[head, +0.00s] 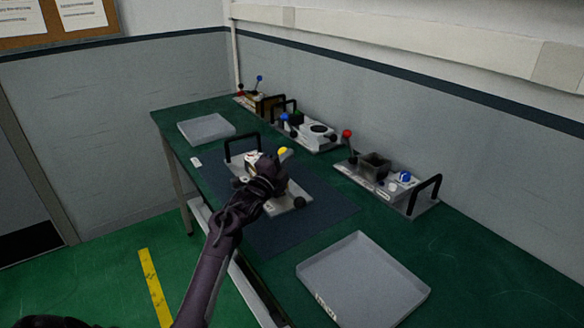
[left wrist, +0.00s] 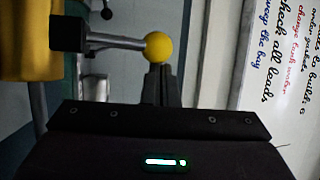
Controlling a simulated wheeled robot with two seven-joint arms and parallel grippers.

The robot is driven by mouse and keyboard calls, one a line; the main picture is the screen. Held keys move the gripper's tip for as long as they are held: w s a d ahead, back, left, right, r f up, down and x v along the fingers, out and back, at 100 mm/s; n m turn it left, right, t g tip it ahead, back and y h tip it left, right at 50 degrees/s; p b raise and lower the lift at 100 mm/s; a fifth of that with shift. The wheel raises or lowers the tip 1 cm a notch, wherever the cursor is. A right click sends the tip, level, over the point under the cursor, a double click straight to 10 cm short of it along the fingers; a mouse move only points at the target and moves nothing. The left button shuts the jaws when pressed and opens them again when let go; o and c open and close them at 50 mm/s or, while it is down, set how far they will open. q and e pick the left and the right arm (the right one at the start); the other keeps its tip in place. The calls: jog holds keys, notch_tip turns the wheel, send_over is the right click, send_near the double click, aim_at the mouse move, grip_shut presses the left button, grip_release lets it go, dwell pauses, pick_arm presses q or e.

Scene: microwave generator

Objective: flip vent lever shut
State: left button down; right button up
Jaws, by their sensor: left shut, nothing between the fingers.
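A lever with a yellow ball knob (head: 283,150) belongs to the device (head: 292,198) on the dark blue mat; I take it to be the vent lever. In the left wrist view its yellow ball (left wrist: 158,46) sits at the end of a grey rod (left wrist: 115,40) that runs sideways from a black block (left wrist: 68,33). My left gripper (head: 268,172) is over the device and hides much of it. Its closed fingers (left wrist: 160,76) are empty, with the tips just at the ball's lower edge; I cannot tell whether they touch. My right gripper is not in view.
The device's plate has a black handle (head: 241,142) at its far left. Other fixtures stand along the wall: one with a red knob (head: 347,133), one with a blue knob (head: 405,176). Grey trays lie at the front right (head: 362,282) and far left (head: 206,128) of the green table.

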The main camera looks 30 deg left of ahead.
pick_arm(q)
jog(key=shift+s+a+f+n+t+y+b, duration=0.15)
jog(key=shift+s+a+n+t+b, duration=0.2)
jog(key=shift+b, duration=0.35)
jog(key=shift+s+a+r+n+t+y+b, duration=0.1)
jog(key=shift+s+t+y+b, duration=0.15)
jog(key=shift+s+b, duration=0.35)
jog(key=shift+s+a+f+n+t+y+b, duration=0.15)
jog(key=shift+s+n+t+b, duration=0.2)
jog(key=shift+b, duration=0.45)
jog(key=shift+s+a, duration=0.1)
jog(key=shift+a, duration=0.05)
dwell(0.3)
jog(key=b+v, duration=0.2)
jog(key=v, duration=0.5)
jog(key=shift+s, duration=0.4)
jog(key=shift+f+h, duration=0.1)
jog(key=shift+h, duration=0.15)
